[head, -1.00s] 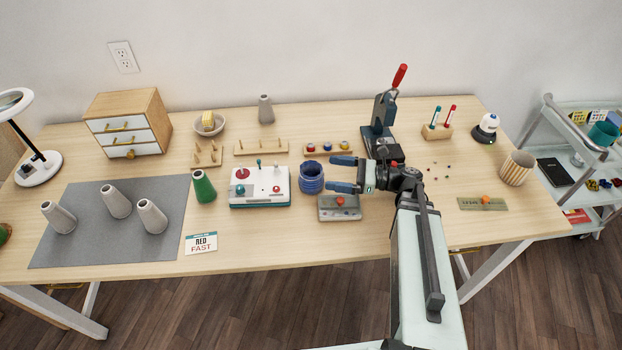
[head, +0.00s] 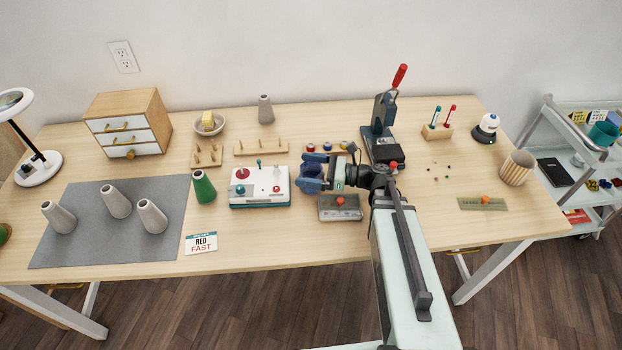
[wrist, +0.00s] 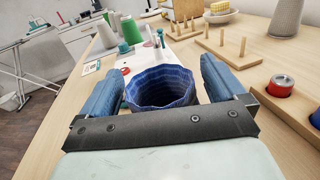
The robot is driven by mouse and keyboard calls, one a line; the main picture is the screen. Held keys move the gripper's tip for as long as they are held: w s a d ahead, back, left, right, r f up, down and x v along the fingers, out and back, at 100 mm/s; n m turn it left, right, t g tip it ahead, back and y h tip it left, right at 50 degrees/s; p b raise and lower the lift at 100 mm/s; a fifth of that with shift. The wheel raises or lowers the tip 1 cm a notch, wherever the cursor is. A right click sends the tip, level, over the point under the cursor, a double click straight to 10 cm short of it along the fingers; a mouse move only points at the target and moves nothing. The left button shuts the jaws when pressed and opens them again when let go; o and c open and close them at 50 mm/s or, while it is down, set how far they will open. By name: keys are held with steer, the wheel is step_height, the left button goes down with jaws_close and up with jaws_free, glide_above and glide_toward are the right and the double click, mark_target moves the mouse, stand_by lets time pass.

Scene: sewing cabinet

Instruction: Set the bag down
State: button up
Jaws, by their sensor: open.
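The blue bag (head: 309,171) is a round, ribbed, open-topped container standing upright on the table, between the white button box and the grey block. In the wrist view the bag (wrist: 162,88) sits between my blue fingers, its open rim facing up. My gripper (head: 313,171) is open, with one finger on each side of the bag. In the wrist view my gripper (wrist: 160,75) shows a gap at the right finger; the left finger is very close to the bag, and I cannot tell if it touches. The bag's base is hidden by my fingers and palm.
The white button box (head: 260,187) stands close on the left. A grey block with a red knob (head: 340,206) is just in front. A rack with coloured bobbins (head: 327,147) is behind. A blue press with a red handle (head: 384,125) stands at the right.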

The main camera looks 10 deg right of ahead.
steer(key=shift+w+a, duration=0.15)
steer(key=shift+a, duration=0.35)
steer(key=c, duration=1.2)
steer(key=shift+o, duration=0.2)
steer(key=shift+r, duration=0.15)
